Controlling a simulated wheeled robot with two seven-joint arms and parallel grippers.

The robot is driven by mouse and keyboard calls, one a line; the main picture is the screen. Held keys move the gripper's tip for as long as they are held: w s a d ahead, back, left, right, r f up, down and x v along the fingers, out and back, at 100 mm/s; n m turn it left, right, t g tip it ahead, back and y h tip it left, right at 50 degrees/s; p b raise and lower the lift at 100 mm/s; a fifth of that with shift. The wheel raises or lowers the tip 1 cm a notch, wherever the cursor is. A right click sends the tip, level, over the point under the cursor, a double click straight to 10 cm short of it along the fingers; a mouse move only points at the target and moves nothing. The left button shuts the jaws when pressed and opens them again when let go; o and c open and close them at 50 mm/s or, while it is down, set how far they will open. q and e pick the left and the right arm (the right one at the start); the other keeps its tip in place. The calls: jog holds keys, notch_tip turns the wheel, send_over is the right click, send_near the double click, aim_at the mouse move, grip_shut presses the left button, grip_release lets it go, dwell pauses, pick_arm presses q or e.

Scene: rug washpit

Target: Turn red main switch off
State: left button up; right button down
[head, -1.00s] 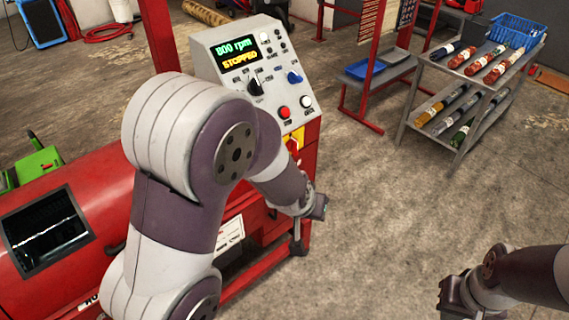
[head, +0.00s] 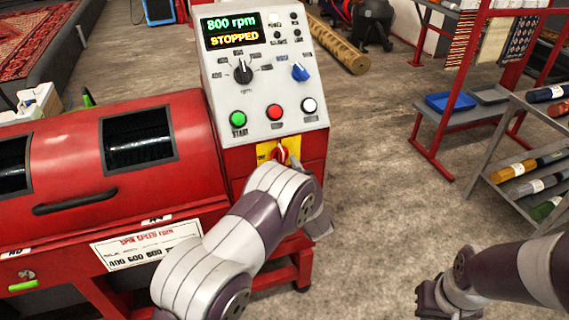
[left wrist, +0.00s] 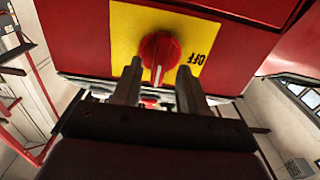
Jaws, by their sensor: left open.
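The red main switch (head: 279,153) is a round knob on a yellow plate (head: 264,149), low on the front of the red machine. In the left wrist view the knob (left wrist: 160,50) shows upside down, with its white mark pointing down in the picture and the word OFF to its right. My left gripper (left wrist: 159,84) is open, its two fingers pointing at the knob, one on each side of its lower part; I cannot tell whether they touch it. In the head view my left arm partly hides this gripper. My right gripper (head: 432,299) is at the lower right, away from the machine.
Above the switch, the control panel (head: 262,95) reads 800 rpm and STOPPED. It has green (head: 238,118), red (head: 276,112) and white (head: 309,105) buttons and two selector knobs. A shelf cart (head: 500,150) with rolls stands right. Floor between is clear.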

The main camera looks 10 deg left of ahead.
pick_arm(q)
jog(key=shift+w+a, duration=0.3)
jog(key=shift+w, duration=0.25)
grip_shut()
